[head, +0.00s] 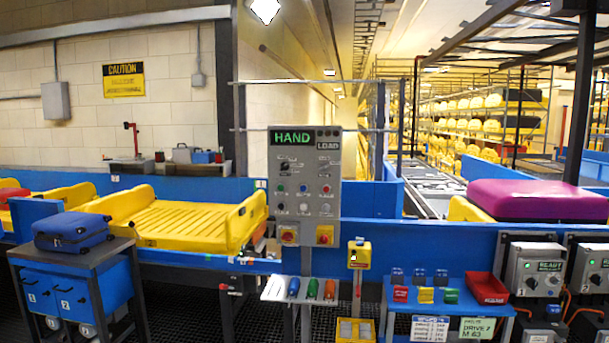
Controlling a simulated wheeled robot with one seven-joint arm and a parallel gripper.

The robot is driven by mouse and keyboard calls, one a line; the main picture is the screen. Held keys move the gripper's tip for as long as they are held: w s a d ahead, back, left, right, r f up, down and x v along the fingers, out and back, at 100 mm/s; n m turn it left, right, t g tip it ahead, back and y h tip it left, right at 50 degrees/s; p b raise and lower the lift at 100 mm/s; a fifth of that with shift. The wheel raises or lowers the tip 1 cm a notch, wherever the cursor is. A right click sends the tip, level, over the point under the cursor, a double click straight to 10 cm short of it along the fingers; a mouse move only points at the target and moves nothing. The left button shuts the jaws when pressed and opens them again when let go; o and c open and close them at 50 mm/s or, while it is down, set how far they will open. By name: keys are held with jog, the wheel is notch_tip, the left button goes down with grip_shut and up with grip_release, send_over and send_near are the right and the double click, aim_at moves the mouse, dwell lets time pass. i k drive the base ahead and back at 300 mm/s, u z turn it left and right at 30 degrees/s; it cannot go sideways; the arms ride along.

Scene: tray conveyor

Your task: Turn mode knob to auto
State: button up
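A grey control panel (305,195) stands upright on a post near the middle of the head view. Its lit display (291,137) reads "HAND" in green. Below the display is a small dark knob (284,165), which may be the mode knob; its label and exact pointing are too small to read. Another dark knob (324,165) sits to its right, under a "LOAD" sign (328,146). Rows of small buttons and lamps lie lower on the panel. My gripper does not show in this view.
Red-on-yellow switches (324,235) sit at the panel's base. Below, a shelf (272,290) holds coloured handles. A yellow tray (185,222) is on the conveyor to the left. A table (80,249) with a blue suitcase (72,231) stands front left. The space before the panel looks clear.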

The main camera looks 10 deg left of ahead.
aim_at(325, 166)
jog(key=u, duration=0.5)
jog(key=i, duration=1.1)
jog(key=u, duration=0.7)
jog(key=i, duration=1.1)
jog(key=z, duration=0.05)
